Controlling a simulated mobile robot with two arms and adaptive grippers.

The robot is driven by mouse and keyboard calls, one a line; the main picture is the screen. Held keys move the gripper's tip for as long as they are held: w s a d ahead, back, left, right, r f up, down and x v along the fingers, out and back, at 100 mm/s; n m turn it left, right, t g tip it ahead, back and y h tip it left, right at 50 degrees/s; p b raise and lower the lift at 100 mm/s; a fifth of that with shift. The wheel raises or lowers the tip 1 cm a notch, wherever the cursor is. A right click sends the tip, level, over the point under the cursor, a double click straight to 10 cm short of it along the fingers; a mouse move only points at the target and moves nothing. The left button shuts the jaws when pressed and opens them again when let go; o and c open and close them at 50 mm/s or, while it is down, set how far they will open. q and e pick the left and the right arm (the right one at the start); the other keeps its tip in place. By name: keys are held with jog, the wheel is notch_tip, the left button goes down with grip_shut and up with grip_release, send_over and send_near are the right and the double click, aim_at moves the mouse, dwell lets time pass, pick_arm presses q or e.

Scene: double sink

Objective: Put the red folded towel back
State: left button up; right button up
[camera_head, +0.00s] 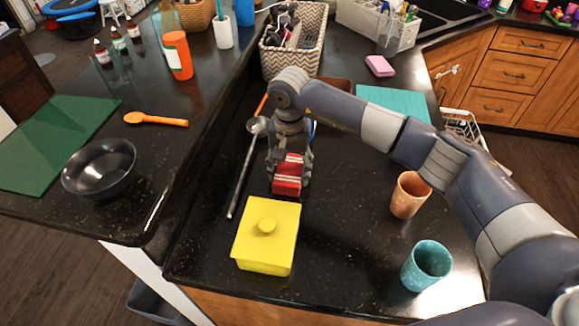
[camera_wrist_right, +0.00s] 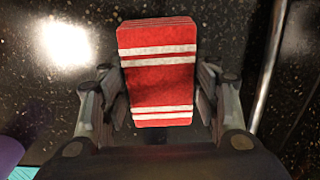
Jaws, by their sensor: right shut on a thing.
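The red folded towel (camera_head: 288,175) has white stripes and is in my right gripper (camera_head: 290,172), over the black counter behind the yellow lidded box. In the right wrist view the towel (camera_wrist_right: 157,75) sits between the two fingers of my right gripper (camera_wrist_right: 158,100), which are shut on its sides. The towel's long end sticks out past the fingers. I cannot tell whether its underside touches the counter. My left gripper is not in view.
A yellow lidded box (camera_head: 265,240) stands in front of the towel. A long metal utensil (camera_head: 243,176) lies to its left. An orange cup (camera_head: 410,195) and a teal cup (camera_head: 427,266) stand to the right. A patterned basket (camera_head: 292,45) is behind. Counter between box and cups is clear.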

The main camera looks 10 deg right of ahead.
aim_at(289, 169)
jog(key=shift+f, duration=0.2)
jog(key=o, duration=0.9)
jog(key=shift+o, duration=1)
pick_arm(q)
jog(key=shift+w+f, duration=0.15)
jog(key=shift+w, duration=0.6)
pick_arm(e)
jog(key=shift+r, duration=0.1)
jog(key=shift+r, duration=0.25)
pick_arm(q)
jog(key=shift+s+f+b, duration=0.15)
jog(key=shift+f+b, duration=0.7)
jog(key=shift+b, duration=0.05)
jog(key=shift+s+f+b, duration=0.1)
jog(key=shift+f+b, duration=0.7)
jog(key=shift+b, duration=0.1)
pick_arm(e)
notch_tip(289, 169, up, 12)
